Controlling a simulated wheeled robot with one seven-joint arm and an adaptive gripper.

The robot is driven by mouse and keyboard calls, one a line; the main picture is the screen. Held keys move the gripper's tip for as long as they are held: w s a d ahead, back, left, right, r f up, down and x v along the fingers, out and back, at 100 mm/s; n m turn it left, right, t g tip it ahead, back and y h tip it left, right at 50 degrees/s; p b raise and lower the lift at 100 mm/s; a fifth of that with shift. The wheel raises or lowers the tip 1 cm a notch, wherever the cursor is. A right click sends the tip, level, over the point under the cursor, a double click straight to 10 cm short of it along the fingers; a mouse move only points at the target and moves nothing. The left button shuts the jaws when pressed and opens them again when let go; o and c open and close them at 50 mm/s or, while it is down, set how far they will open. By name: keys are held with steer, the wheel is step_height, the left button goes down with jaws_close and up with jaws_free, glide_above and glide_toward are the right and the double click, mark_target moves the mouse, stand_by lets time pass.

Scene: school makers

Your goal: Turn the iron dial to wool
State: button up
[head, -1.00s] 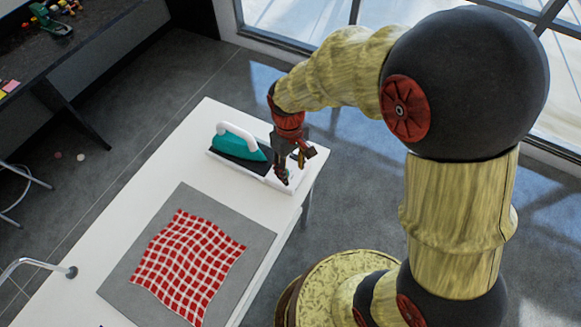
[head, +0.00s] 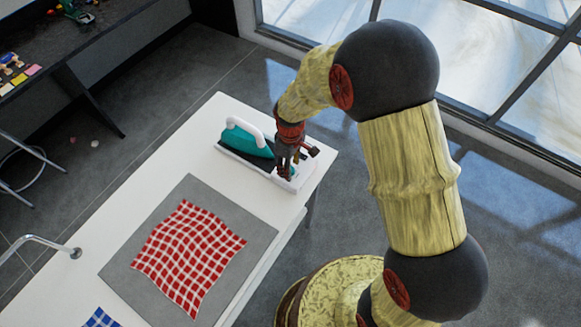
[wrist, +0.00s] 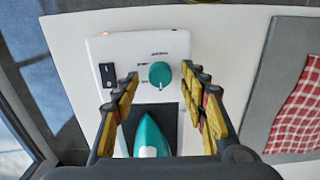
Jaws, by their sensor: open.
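The iron dial (wrist: 160,75) is a round teal knob with a pale pointer mark, on the white iron station (wrist: 105,47). Small labels sit around it, too small to read. The pointer faces toward the bottom of the wrist view. My gripper (wrist: 163,82) is open above the station, with one finger on each side of the dial; I cannot tell whether they touch it. In the head view my gripper (head: 288,168) hides the dial. The teal iron (head: 245,145) with a white handle rests on the dark plate of the station; its tip shows in the wrist view (wrist: 151,138).
A red checked cloth (head: 190,257) lies on a grey mat (head: 122,268) on the white table (head: 150,168). A blue checked cloth (head: 100,319) lies at the bottom edge. A black switch (wrist: 108,75) and an orange light (wrist: 105,34) are on the station.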

steer(key=shift+f, duration=0.45)
steer(key=shift+c, duration=0.2)
jaws_close()
